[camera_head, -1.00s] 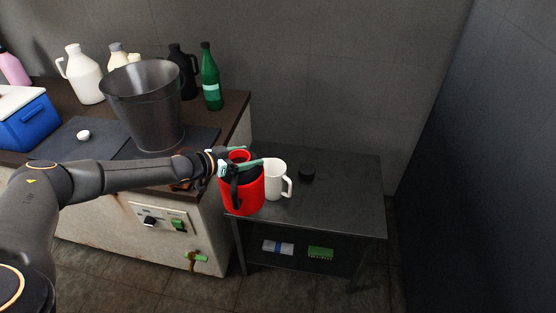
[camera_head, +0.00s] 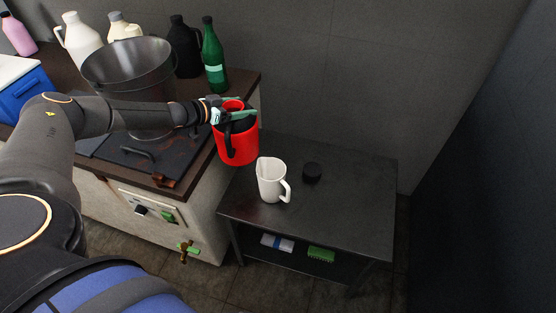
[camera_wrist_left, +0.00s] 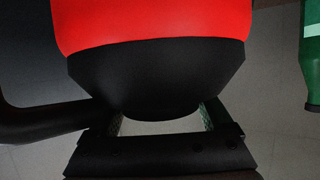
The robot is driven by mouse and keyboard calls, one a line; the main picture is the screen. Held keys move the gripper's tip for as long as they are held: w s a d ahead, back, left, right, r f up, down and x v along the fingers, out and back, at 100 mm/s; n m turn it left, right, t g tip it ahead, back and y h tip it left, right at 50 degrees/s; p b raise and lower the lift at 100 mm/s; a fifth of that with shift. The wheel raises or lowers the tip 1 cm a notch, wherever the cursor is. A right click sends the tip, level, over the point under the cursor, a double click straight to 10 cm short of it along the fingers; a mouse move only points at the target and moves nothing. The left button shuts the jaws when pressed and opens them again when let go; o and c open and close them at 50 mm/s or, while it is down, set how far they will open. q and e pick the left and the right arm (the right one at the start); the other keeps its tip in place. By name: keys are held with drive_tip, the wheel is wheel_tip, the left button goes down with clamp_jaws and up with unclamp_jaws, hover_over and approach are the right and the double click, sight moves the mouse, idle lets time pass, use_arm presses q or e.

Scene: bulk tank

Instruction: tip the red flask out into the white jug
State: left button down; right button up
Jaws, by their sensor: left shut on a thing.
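The red flask (camera_head: 237,146) has a black upper part and a black handle. My left gripper (camera_head: 236,115) is shut on it near the top and holds it roughly upright, above the left back part of the low dark table. In the left wrist view the red flask (camera_wrist_left: 150,22) fills the top, with its black part between the fingers (camera_wrist_left: 162,122). The white jug (camera_head: 271,183) stands upright on the low table, below and to the right of the flask, apart from it, its handle to the right. My right gripper is not in view.
A black round lid (camera_head: 312,172) lies on the low table (camera_head: 345,215) right of the jug. The counter at left holds a metal bucket (camera_head: 130,75), a green bottle (camera_head: 213,58) and several jugs. The table's right side is clear.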

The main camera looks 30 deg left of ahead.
use_arm(q)
drive_tip(key=shift+w+a+r, duration=0.2)
drive_tip(key=shift+w, duration=0.3)
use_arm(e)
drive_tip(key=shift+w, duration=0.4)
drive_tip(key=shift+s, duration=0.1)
